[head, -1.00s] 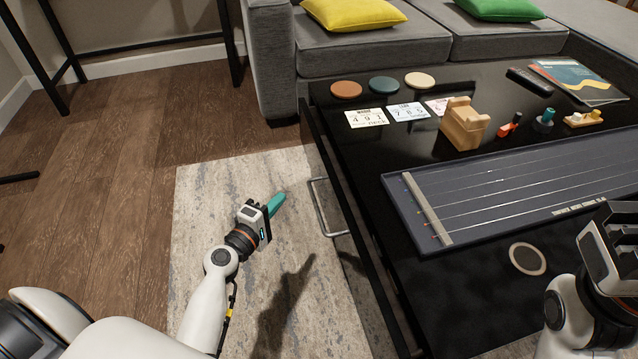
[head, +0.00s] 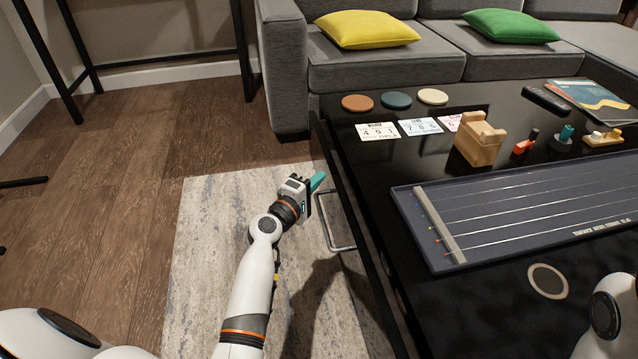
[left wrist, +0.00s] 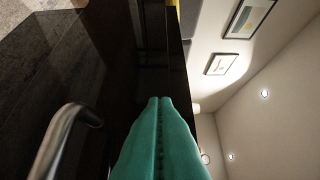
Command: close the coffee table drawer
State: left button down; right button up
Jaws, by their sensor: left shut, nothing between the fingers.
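The black coffee table (head: 480,290) stands at the right in the head view. Its drawer (head: 352,215) is on the left side, and its front stands a little out from the tabletop edge. The drawer's metal handle (head: 329,222) shows in the head view and at the lower left of the left wrist view (left wrist: 62,140). My left gripper (head: 318,181), with teal fingers, is shut and empty close to the drawer front, beside the handle's far end. The closed fingers (left wrist: 160,125) point at the dark drawer front; I cannot tell whether they touch it. My right gripper is out of view.
On the tabletop are a stringed board (head: 520,205), a wooden block holder (head: 480,140), several discs and cards, small tools, a remote (head: 546,99) and magazines. A grey sofa (head: 385,65) stands behind. A rug (head: 215,260) covers the floor left of the table.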

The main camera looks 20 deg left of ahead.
aim_at(333, 184)
pick_arm(q)
jog(key=shift+w+d, duration=0.2)
jog(key=shift+d, duration=0.05)
jog(key=w+d, duration=0.1)
jog(key=d, duration=0.1)
jog(key=w+d, duration=0.2)
jog(key=shift+r, duration=0.1)
dwell(0.4)
